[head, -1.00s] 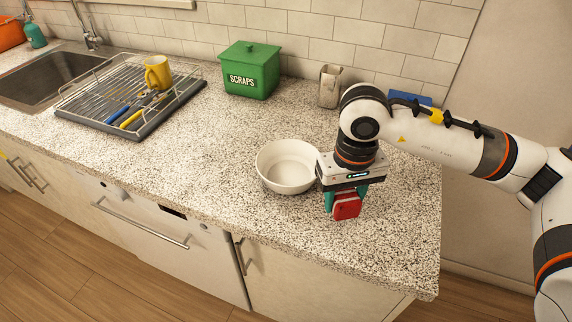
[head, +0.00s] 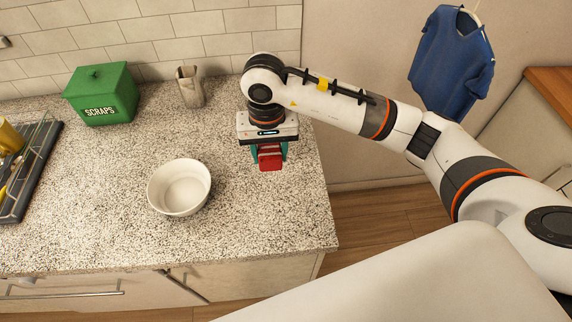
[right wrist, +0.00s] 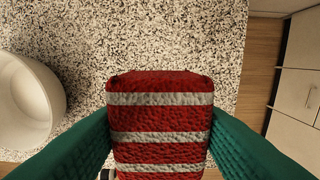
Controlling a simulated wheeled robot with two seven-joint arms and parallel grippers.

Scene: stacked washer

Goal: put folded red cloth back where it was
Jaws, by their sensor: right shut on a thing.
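The folded red cloth (head: 270,158) is between the fingers of my right gripper (head: 269,153) in the head view. In the right wrist view the cloth (right wrist: 160,122) is red with white stripes, and the two green fingers (right wrist: 160,140) press on its left and right sides. The gripper points down over the right part of the speckled counter (head: 245,230). Whether the cloth touches the counter I cannot tell. My left gripper is not in view.
A white bowl (head: 180,187) stands on the counter left of the cloth. A green scraps bin (head: 102,95) and a beige holder (head: 190,87) stand by the wall. A dish rack (head: 35,175) is at far left. The counter's right edge is near the gripper.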

